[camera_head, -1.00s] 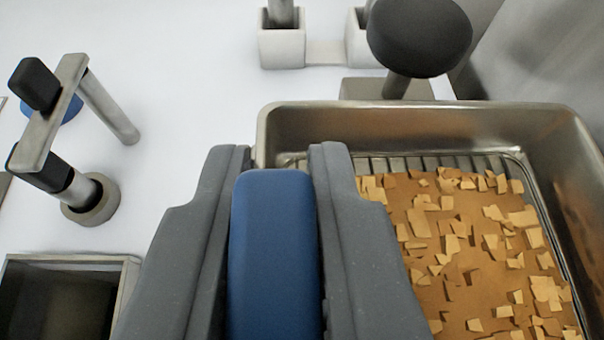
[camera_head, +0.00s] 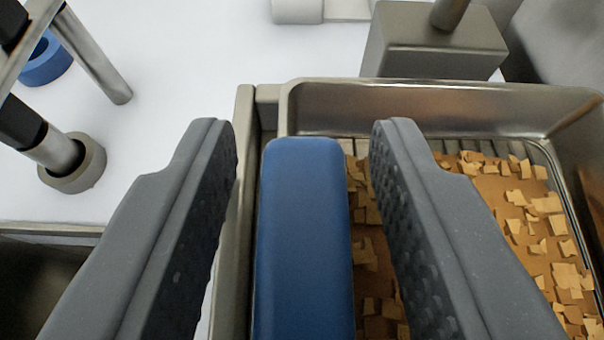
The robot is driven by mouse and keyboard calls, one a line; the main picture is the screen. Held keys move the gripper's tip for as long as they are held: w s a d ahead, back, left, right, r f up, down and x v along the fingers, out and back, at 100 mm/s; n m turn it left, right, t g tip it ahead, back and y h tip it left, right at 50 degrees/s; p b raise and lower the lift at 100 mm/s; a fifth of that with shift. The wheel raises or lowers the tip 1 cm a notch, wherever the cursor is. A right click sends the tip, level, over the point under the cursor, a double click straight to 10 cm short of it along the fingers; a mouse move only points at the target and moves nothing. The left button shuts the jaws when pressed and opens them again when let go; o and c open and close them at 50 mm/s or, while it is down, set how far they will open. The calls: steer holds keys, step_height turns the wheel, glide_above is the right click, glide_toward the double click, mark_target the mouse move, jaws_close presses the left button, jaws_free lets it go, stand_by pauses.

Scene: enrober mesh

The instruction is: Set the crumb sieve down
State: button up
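The crumb sieve is a metal pan (camera_head: 420,105) with a wire mesh floor, covered in tan crumb pieces (camera_head: 500,200). It fills the lower right. A blue handle bar (camera_head: 303,240) runs along its left side; where the bar joins the pan is hidden. My gripper (camera_head: 303,140) is open, with one grey finger on each side of the blue bar and a gap on both sides. The right finger covers part of the crumbs.
A metal rim (camera_head: 243,130) shows left of the pan. A metal block (camera_head: 432,42) with a post stands behind it. At the left are a metal post stand (camera_head: 72,163), a blue ring (camera_head: 45,62) and a dark open bin (camera_head: 40,285). White surface between is clear.

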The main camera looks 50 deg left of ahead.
steer(key=shift+s+d+r, duration=0.25)
steer(key=shift+d+r, duration=0.05)
steer(key=shift+d, duration=0.05)
steer(key=v, duration=1.1)
steer(key=shift+p, duration=0.3)
steer(key=shift+s, duration=0.1)
